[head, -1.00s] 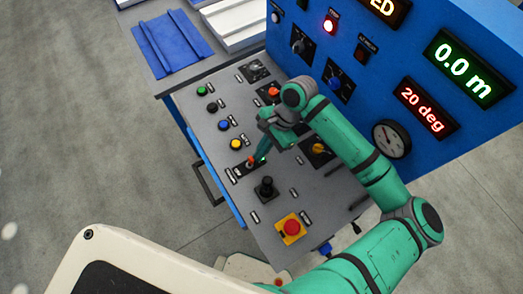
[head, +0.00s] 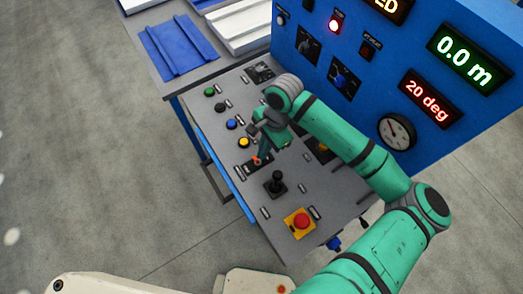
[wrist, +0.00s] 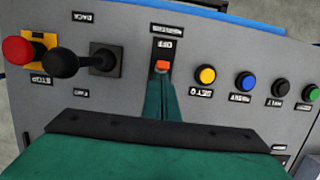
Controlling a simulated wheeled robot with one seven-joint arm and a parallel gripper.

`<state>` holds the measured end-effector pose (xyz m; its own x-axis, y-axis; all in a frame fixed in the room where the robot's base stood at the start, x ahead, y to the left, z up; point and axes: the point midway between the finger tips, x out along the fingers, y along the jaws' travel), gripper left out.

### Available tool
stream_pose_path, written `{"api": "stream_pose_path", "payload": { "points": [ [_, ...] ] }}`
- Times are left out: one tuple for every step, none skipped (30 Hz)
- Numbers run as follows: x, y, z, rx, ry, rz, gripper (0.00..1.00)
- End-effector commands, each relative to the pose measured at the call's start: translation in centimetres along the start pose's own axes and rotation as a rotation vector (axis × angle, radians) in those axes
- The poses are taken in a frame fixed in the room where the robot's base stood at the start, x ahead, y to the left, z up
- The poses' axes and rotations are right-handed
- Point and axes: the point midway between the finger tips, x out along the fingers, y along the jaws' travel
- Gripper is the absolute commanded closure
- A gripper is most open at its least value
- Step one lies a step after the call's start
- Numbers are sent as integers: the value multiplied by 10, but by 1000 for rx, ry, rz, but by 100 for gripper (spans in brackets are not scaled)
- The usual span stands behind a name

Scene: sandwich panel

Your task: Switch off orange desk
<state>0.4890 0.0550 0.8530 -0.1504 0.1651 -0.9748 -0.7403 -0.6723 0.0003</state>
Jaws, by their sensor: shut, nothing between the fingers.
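The orange switch (head: 257,160) sits on the sloped grey desk in a dark plate, between the yellow button and the black joystick. In the wrist view the orange switch (wrist: 162,66) shows just beyond my fingertips, with an OFF label beside it. My gripper (wrist: 163,80) is shut and empty, its green fingers together and pointing at the switch's near side. In the head view my gripper (head: 262,151) reaches down right at the switch. I cannot tell whether the tips touch it. The fingers partly cover the switch's plate.
The yellow button (wrist: 206,75) and blue button (wrist: 245,81) lie to the right in the wrist view. The black joystick (head: 276,183) and red stop button (head: 301,222) are close by on the near side. A blue upright panel (head: 400,55) with displays stands behind.

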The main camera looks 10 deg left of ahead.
Motion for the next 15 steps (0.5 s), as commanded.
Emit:
{"api": "stream_pose_path", "payload": {
  "points": [
    [-1, 1, -2, 4, 0, -1, 100],
    [-1, 2, -2, 5, 0, -1, 100],
    [-2, 2, -3, 7, 0, -2, 100],
    [-3, 2, -3, 8, 0, -2, 100],
    [-4, 3, -3, 9, 0, -2, 100],
    [-5, 3, -3, 9, 0, -2, 100],
    [-6, 3, -3, 9, 0, -2, 100],
    [-8, 3, -3, 9, 0, -2, 100],
    [-9, 3, -2, 9, 0, -1, 100],
    [-10, 3, -2, 8, 0, -1, 100],
    [-12, 3, -2, 8, 0, -1, 100],
    [-13, 3, -1, 8, 0, -1, 100],
    [-14, 3, -1, 8, 0, -1, 100],
    [-15, 3, -1, 8, 0, -2, 100],
    [-16, 3, -1, 8, 0, -2, 100]
  ]
}}
